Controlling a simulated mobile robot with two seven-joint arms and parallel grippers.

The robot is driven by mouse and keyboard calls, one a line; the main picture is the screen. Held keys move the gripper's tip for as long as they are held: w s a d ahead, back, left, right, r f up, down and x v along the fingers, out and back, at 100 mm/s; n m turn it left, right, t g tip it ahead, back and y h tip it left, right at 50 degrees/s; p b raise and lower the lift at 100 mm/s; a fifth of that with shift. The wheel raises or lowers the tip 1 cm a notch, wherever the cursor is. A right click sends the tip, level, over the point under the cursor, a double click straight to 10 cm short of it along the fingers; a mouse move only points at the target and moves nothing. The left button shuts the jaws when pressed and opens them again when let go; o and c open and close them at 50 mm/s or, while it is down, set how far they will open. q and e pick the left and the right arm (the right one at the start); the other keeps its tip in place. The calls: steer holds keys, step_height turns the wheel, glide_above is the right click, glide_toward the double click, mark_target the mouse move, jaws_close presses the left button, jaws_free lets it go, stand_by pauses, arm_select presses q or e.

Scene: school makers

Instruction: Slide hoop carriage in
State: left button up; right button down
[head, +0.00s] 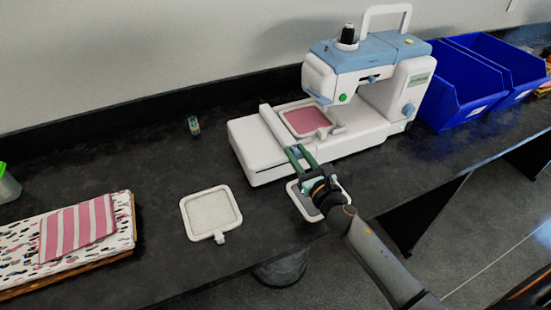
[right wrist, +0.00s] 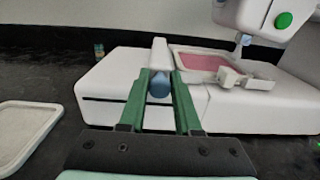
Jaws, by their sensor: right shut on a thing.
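A white and blue embroidery machine (head: 372,60) stands on the dark counter. Its white hoop carriage (head: 273,124) is a bar lying across the bed, with a blue knob (right wrist: 159,86) at its near end. A hoop with pink fabric (head: 306,120) sits on the bed to the right of the bar, below the needle head; it also shows in the right wrist view (right wrist: 205,62). My right gripper (head: 297,153) has its green fingers on either side of the blue knob and is shut on it. My left gripper is not in view.
A hoop with pale fabric (head: 210,212) lies on the counter to the left. Another pale frame (head: 306,212) is partly hidden under my right gripper. A fabric-topped box (head: 20,245) is at far left, a small spool (head: 194,126) behind, and blue bins (head: 460,85) at right.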

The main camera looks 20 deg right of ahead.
steer(key=d, duration=0.5)
steer(key=shift+w+d+r, duration=0.1)
steer(key=shift+w+d, duration=0.05)
steer(key=shift+d, duration=0.2)
steer(key=c, duration=0.6)
jaws_free()
steer(key=shift+c, duration=0.2)
steer(key=b, duration=0.3)
glide_toward(317, 148)
steer(key=s, duration=0.1)
steer(key=s+a+r, duration=0.1)
steer(key=s, duration=0.1)
steer(key=s+r, duration=0.1)
steer(key=shift+s+a+r, duration=0.15)
steer(key=shift+s+r, duration=0.1)
